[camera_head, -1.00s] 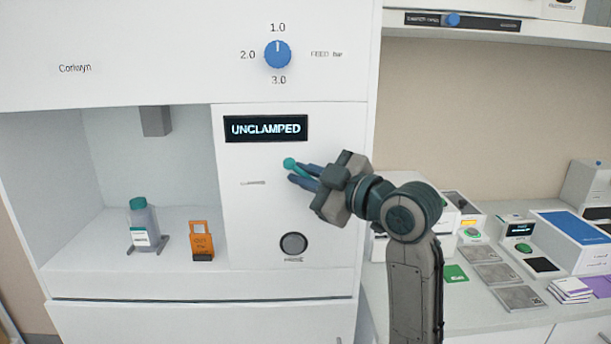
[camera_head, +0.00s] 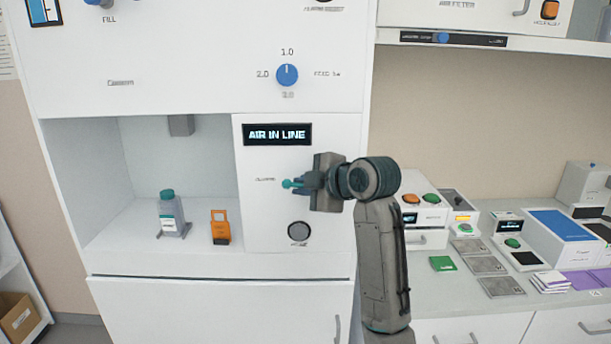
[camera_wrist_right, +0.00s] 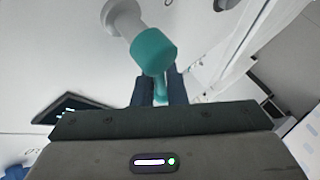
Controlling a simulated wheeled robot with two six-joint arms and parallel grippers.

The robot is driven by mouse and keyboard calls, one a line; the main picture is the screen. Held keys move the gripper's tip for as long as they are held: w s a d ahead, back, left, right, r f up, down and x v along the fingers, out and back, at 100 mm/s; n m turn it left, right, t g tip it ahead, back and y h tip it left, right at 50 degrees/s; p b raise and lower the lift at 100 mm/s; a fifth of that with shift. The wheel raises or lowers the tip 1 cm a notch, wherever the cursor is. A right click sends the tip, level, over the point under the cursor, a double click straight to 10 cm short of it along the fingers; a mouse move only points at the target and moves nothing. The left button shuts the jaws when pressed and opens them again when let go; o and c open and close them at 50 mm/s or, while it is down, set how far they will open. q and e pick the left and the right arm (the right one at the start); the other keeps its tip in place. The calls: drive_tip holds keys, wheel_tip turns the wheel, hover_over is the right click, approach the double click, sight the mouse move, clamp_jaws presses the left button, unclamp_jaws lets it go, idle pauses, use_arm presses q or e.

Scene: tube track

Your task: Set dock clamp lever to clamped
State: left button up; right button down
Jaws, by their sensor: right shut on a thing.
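The dock clamp lever (camera_head: 287,183) has a teal knob and sits on the white front panel, below a dark display (camera_head: 277,134) that reads "AIR IN LINE". My right gripper (camera_head: 302,183) comes in from the right and is shut on the lever. In the right wrist view the lever's teal end (camera_wrist_right: 154,50) and pale shaft show just beyond the dark fingers (camera_wrist_right: 160,88). The gripper's body hides part of the panel around the lever. My left gripper is not in view.
A grey bottle (camera_head: 171,213) with a teal cap and an orange tag-like piece (camera_head: 220,227) stand in the open bay to the left. A round grey button (camera_head: 299,231) is below the lever, and a blue dial (camera_head: 287,75) above. A cluttered counter (camera_head: 455,295) is at right.

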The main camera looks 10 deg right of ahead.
drive_tip(key=shift+f+h, duration=0.15)
drive_tip(key=shift+h, duration=0.15)
drive_tip(key=shift+f+n+p, duration=0.2)
drive_tip(key=shift+n+p, duration=0.1)
drive_tip(key=shift+p, duration=0.05)
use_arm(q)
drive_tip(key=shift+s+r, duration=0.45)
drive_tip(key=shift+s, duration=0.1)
use_arm(e)
drive_tip(key=c, duration=1.5)
unclamp_jaws()
use_arm(q)
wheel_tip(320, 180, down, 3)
drive_tip(key=b, duration=0.3)
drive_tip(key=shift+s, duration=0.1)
use_arm(e)
drive_tip(key=v, duration=1)
drive_tip(key=shift+s+r, duration=0.25)
drive_tip(key=shift+r, duration=0.15)
